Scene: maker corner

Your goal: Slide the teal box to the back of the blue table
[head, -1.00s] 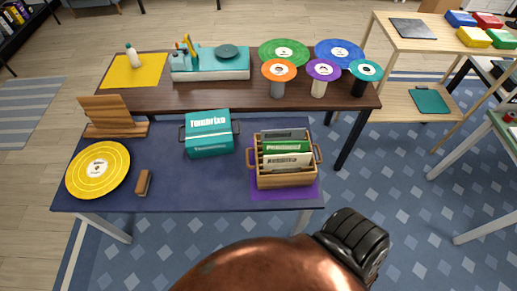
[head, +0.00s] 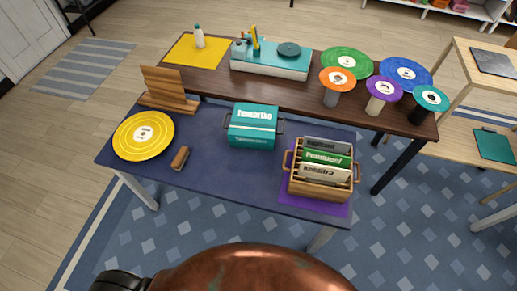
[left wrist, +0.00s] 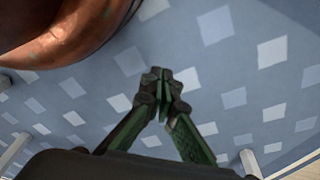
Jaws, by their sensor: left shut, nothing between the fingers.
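The teal box (head: 252,131) with side handles and white lettering stands upright on the blue table (head: 222,172), close to its back edge where the dark wooden table begins. My left gripper (left wrist: 162,78) shows in the left wrist view, shut and empty, over the patterned floor and away from the box. No gripper shows in the head view. Only my copper-coloured body and a dark part of mine fill its bottom edge.
On the blue table are a wooden record crate (head: 320,176) on a purple mat, a yellow record (head: 143,136), a brown brush (head: 180,158) and a wooden stand (head: 166,90). The dark table (head: 290,97) behind holds a teal record player (head: 270,60). Open surface lies before the box.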

